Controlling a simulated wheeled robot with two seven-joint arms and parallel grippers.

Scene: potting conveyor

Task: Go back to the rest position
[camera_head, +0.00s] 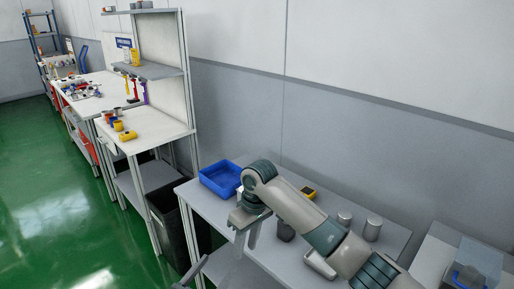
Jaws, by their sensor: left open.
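My right arm comes in from the lower right and reaches over the grey workbench (280,262). Its gripper (246,236) points down near the bench's front edge, beside the blue bin. I see nothing clearly held in it; its finger gap is too small to judge. A small grey part at the bottom edge, left of the bench, looks like the tip of my left gripper (190,271); the rest of that arm is out of the picture.
On the bench stand a blue bin (203,185), a yellow-black device (308,193) and grey cylinders (372,228). A shelved white workstation (150,126) is farther left. Green floor (45,190) is open at left.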

